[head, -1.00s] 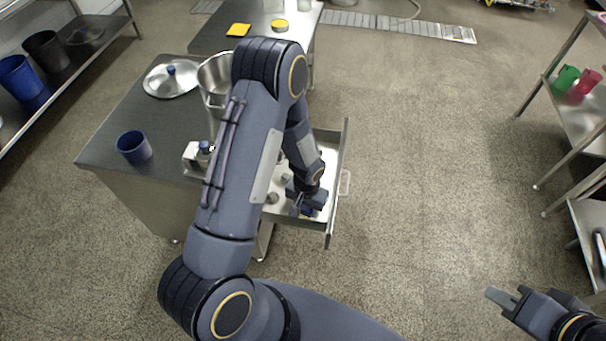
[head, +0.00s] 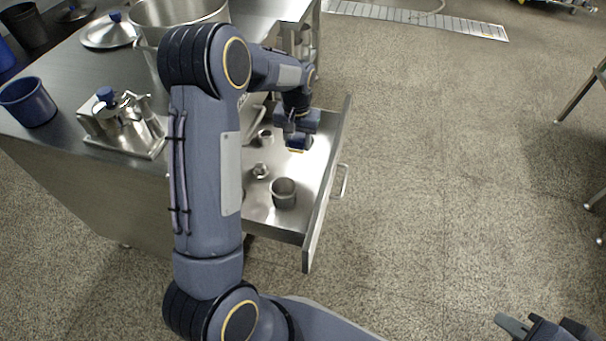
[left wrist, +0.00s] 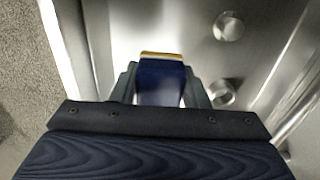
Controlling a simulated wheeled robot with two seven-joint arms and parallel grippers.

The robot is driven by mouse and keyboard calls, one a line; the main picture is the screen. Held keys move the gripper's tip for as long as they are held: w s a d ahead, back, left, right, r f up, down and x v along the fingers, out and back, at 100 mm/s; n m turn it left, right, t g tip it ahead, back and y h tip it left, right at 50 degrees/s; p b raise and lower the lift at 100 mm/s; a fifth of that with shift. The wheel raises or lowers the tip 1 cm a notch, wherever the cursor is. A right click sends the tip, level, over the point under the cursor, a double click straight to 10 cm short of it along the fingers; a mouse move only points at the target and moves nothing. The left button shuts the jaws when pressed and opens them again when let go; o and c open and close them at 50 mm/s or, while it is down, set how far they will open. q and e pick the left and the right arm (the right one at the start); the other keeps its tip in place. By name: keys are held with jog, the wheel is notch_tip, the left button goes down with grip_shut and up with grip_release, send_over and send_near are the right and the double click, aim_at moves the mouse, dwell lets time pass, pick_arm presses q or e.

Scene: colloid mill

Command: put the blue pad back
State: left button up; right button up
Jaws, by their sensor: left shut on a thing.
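The blue pad (left wrist: 161,83) has a yellowish edge and sits between the two fingers of my left gripper (left wrist: 160,95) in the left wrist view. In the head view my left gripper (head: 297,140) points down over the open drawer (head: 272,218), towards its far part. The pad (head: 296,150) shows there as a small dark block with a yellow line. I cannot tell whether it touches the drawer floor. My right gripper (head: 525,328) is at the bottom right, partly cut off, away from the counter.
In the drawer stand a metal cup (head: 284,192) and small metal parts (head: 260,171). On the counter are a blue cup (head: 28,102), a metal fixture with a blue knob (head: 122,122), a lid (head: 109,32) and a large pot (head: 178,12).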

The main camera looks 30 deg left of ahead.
aim_at(298, 170)
pick_arm(q)
jog(key=shift+w+a+f, duration=0.1)
jog(key=shift+f, duration=0.3)
notch_tip(298, 170, down, 9)
jog(key=b, duration=0.4)
jog(key=shift+f, duration=0.1)
jog(key=shift+f, duration=0.1)
jog(key=o, duration=1)
